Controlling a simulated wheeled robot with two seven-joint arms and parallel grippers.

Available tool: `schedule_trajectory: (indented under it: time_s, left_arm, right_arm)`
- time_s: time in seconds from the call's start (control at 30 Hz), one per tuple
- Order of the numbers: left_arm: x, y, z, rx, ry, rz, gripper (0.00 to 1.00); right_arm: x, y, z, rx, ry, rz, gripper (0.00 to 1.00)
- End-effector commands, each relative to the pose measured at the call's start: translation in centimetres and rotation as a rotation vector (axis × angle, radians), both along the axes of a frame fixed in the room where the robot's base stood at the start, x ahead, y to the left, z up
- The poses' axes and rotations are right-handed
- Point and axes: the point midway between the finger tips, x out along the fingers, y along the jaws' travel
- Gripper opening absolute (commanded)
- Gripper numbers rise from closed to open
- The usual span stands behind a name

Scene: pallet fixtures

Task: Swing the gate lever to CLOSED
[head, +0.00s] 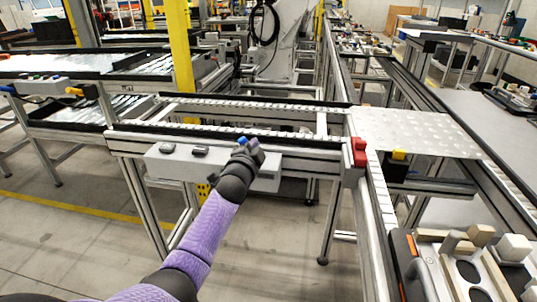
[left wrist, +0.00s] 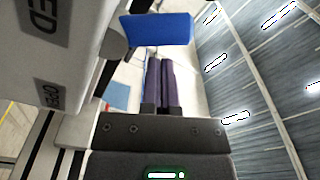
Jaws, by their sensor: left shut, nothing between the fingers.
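The gate lever has a blue handle (left wrist: 160,28), at the top of the left wrist view. Its blue end also shows in the head view (head: 242,141), just beyond my gripper. The pale panel (left wrist: 55,45) beside it carries dark lettering ending in "ED" and, lower, "OPEN"; which mark the lever points at I cannot tell. In the head view this is the long grey box (head: 170,166) on the conveyor's near side. My left gripper (left wrist: 158,85) is shut and empty, its fingertips close to the handle; contact is not clear. My right gripper is not in view.
A red block (head: 360,152) and a yellow-topped part (head: 398,155) sit on the frame to the right. A metal plate (head: 415,130) spans the rails. A fixture board (head: 450,270) with blocks stands at lower right. The floor before the conveyor is clear.

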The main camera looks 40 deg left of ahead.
Motion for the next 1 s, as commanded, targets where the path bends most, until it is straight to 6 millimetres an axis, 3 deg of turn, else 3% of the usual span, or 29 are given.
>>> schedule_trajectory:
  time_s: [0.4, 1.0]
  left_arm:
    - [-0.45, 0.8, 0.0, -0.167, -0.092, 0.0, 0.0]
    - [-0.52, 0.94, -0.05, -0.196, -0.108, 0.0, 0.0]
  right_arm:
    - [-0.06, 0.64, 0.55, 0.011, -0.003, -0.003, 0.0]
    - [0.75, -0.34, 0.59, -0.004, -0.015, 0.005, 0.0]
